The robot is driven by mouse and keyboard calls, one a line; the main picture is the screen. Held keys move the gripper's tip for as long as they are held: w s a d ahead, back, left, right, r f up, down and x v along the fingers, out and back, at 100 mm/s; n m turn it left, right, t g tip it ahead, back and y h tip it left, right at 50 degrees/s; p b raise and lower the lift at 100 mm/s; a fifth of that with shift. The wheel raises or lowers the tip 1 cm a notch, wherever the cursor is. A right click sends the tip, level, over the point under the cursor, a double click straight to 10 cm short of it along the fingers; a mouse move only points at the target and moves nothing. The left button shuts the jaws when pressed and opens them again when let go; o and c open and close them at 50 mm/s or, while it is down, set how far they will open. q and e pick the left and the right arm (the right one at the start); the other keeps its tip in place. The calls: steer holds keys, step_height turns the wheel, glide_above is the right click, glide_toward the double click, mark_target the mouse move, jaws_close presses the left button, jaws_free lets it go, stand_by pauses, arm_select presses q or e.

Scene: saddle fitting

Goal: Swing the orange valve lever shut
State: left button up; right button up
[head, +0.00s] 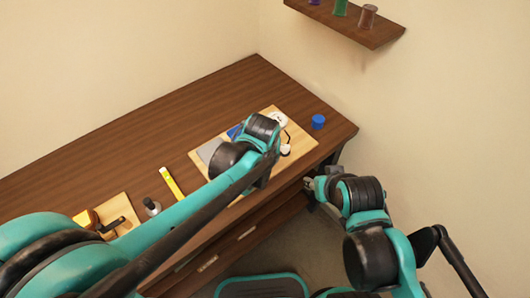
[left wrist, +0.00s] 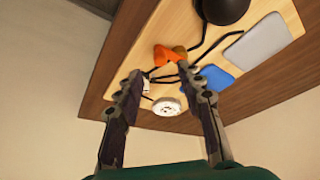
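The orange lever (left wrist: 162,56) shows in the left wrist view, just beyond my left fingertips, with a yellow-brown piece beside it. It stands on a light wooden board (left wrist: 135,48); the board also shows in the head view (head: 301,142). My left gripper (left wrist: 159,73) is open, its fingers apart and nothing seen between them. I cannot tell whether a fingertip touches the lever. In the head view my left arm hides the lever and the left gripper. My right gripper (head: 309,186) is by the table's front edge, away from the board; its opening is too small to judge.
The board also carries a blue plate (left wrist: 214,79), a grey plate (left wrist: 262,41), a white round part (left wrist: 167,107) and dark rods. A blue cylinder (head: 318,121) stands right of it on the table (head: 130,145). A yellow item (head: 171,183) lies left. The table's back is clear.

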arm_select(q)
steer(key=v, duration=0.5)
steer(key=shift+r, duration=0.35)
steer(key=s+a+n+t, duration=0.1)
steer(key=s+a, duration=0.4)
steer(key=a, duration=0.6)
steer(key=s+a+n+t, duration=0.1)
steer(key=s+a, duration=0.4)
steer(key=a, duration=0.6)
steer(key=shift+s+f+t+y, duration=0.15)
steer(key=shift+f+t+y, duration=0.15)
steer(key=shift+y, duration=0.1)
